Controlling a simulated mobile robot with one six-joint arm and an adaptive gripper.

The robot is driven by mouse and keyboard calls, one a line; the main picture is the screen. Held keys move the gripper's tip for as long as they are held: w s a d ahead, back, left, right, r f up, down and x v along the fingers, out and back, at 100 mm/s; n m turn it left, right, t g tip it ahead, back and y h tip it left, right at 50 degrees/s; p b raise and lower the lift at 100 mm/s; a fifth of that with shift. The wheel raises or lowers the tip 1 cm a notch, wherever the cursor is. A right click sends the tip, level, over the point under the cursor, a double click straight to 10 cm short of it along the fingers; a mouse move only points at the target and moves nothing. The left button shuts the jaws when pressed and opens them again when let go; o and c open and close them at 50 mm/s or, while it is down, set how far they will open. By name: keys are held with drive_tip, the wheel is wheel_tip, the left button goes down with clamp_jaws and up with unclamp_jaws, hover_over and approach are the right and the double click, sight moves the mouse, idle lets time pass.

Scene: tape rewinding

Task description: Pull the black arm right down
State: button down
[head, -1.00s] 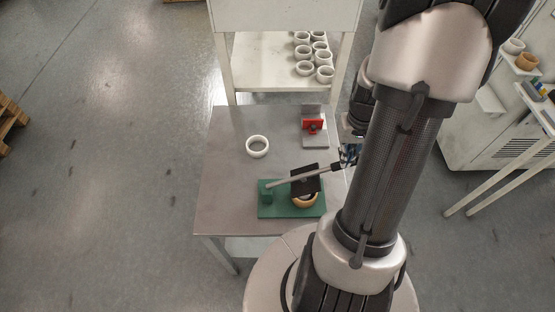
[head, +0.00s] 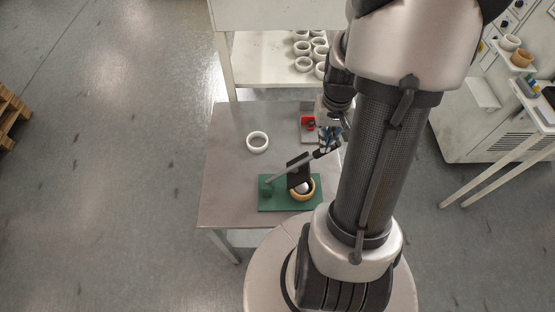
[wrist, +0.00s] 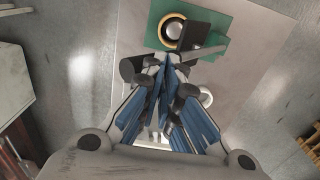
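The black arm (head: 320,154) is a lever with a grey bar and dark grip, hinged at the left of a green base (head: 267,205). It slants up to the right, raised. A black plate (head: 298,172) hangs from it above a tan ring (head: 313,189) with a pale round core, which also shows in the wrist view (wrist: 174,30). My gripper (head: 330,140) is at the arm's raised end. In the wrist view its blue fingers (wrist: 165,68) meet at the tips, against or just by the bar (wrist: 203,52); exact contact is hidden.
A white ring (head: 257,142) lies on the grey table (head: 228,180). A red device (head: 308,123) stands at the back right, partly behind my gripper. A shelf (head: 262,70) with several white rings is behind the table. The table's left side is clear.

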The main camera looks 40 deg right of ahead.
drive_tip(key=w+a+r, duration=0.1)
drive_tip(key=a+r+p, duration=0.1)
drive_tip(key=shift+w+a+r, duration=0.15)
drive_tip(key=shift+w+r, duration=0.15)
drive_tip(key=shift+w, duration=0.05)
drive_tip(key=w+a+r+p, duration=0.4)
drive_tip(key=a+r+p, duration=0.3)
drive_tip(key=r, duration=0.3)
drive_tip(key=shift+w+r+p, duration=0.25)
drive_tip(key=shift+r+p, duration=0.05)
drive_tip(key=shift+p, duration=0.4)
drive_tip(key=shift+d, duration=0.1)
